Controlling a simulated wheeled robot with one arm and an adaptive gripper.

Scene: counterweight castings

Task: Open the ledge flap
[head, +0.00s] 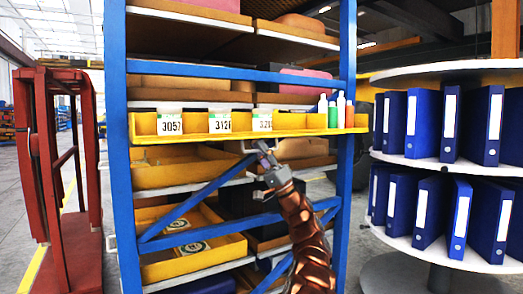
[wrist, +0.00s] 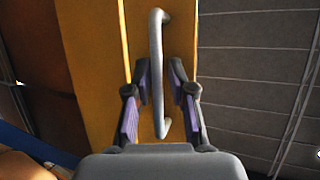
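The yellow ledge flap (head: 215,137) runs across the front of the blue-framed rack in the head view. Its yellow face also shows in the wrist view (wrist: 180,38). A grey bar handle (wrist: 157,75) is fixed to that face and stands upright in the wrist view. My gripper (head: 262,158) is just below the ledge in the head view. In the wrist view my gripper (wrist: 159,100) is open, with one purple-padded finger on each side of the handle's lower part. Gaps show between the fingers and the handle.
Several labelled white tubs (head: 220,119) and small bottles (head: 333,112) stand on the ledge. Blue rack posts (head: 117,190) and a diagonal brace (head: 190,207) are close to my arm. A red frame (head: 75,170) stands left; round shelves with blue binders (head: 424,120) stand right.

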